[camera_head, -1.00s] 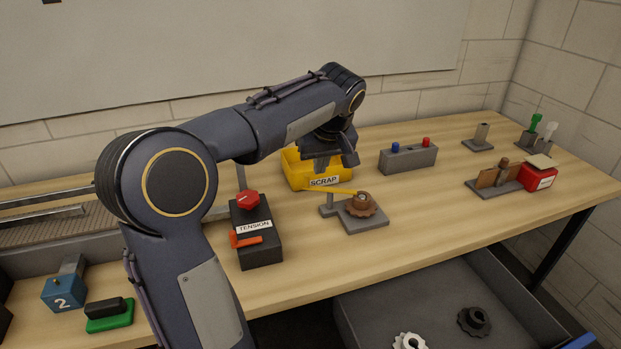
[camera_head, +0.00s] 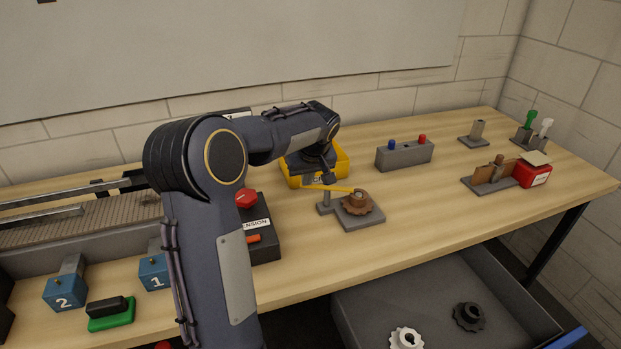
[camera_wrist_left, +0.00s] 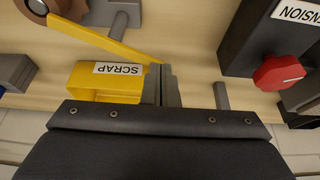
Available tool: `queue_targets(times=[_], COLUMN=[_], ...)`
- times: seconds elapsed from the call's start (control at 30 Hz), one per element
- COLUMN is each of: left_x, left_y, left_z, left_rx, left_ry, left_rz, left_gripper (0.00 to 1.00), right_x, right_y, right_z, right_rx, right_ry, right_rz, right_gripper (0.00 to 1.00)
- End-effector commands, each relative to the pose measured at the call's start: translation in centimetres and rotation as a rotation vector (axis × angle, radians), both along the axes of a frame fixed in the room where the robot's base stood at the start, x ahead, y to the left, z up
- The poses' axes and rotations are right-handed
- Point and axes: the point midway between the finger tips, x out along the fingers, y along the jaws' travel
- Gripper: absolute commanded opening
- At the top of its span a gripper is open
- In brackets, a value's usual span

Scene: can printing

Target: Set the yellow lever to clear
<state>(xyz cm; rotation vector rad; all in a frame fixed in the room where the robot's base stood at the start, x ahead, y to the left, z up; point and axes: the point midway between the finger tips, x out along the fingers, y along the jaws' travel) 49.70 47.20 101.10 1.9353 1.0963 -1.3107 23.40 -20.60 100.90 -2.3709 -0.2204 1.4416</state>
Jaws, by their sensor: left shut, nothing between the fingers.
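The yellow lever (camera_head: 330,188) is a thin bar reaching left from the brown gear (camera_head: 358,201) on its grey base. It runs over a grey post (camera_head: 325,202). In the left wrist view the lever (camera_wrist_left: 105,40) slants down to its free end, right at my fingertips. My left gripper (camera_head: 329,180) is shut and empty, low by the lever, in front of the yellow SCRAP bin (camera_head: 342,160). In the wrist view its fingers (camera_wrist_left: 163,75) are together beside the lever's end; I cannot tell whether they touch it. My right gripper is out of view.
The black TENSION box with a red knob (camera_head: 246,198) stands left of the lever, partly behind my left arm. A grey box with blue and red buttons (camera_head: 404,156) stands to the right. The table in front of the gear is clear.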

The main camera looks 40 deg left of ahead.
Motion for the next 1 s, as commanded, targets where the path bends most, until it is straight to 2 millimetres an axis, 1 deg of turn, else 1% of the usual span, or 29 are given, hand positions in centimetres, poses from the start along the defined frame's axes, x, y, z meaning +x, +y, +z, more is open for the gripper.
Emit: queue_targets(times=[0.47,1.0], left_x=[0.1,0.39], left_y=[0.15,0.67], left_z=[0.01,0.04], left_rx=[0.0,0.0], left_ry=[-0.001,-0.001], left_rz=[-0.009,-0.103], left_gripper=[0.0,0.0], right_x=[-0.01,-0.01], right_y=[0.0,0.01], right_z=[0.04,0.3], right_rx=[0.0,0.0], right_ry=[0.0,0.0], right_rz=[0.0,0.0], right_gripper=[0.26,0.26])
